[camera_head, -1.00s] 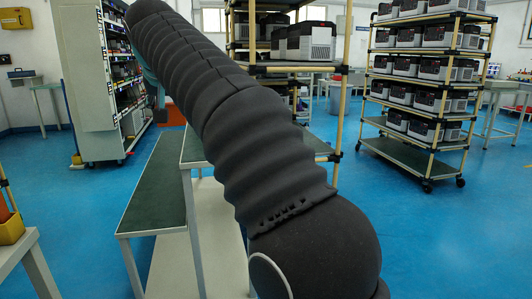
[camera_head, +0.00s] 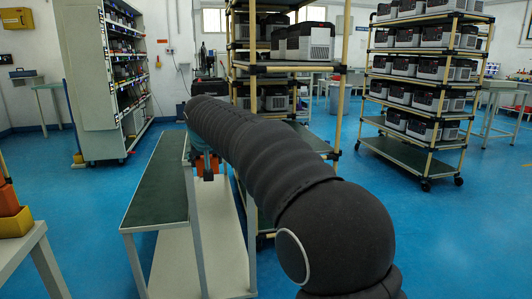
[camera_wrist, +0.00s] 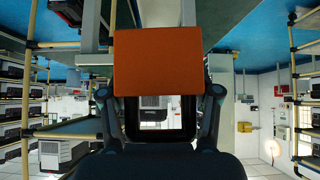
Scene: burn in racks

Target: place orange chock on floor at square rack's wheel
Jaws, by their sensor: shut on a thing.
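The orange chock (camera_wrist: 156,62) shows in the wrist view as a plain orange block across the upper middle. My gripper (camera_wrist: 158,88) is shut on it, with a dark finger at each side. In the head view my arm covers the centre, and the gripper and chock are mostly hidden behind it near the bench. A tall rack with yellow posts (camera_head: 338,110) stands just behind my arm, its lower part largely hidden. Another rack (camera_head: 413,159) stands at the right on dark caster wheels (camera_head: 426,186). I cannot tell which one is the square rack.
A green-topped bench (camera_head: 160,190) with a lower shelf stands left of my arm. A white table with a yellow bin (camera_head: 16,224) is at the near left. A grey shelving cabinet (camera_head: 92,90) stands behind. Blue floor (camera_head: 450,240) is clear at the right.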

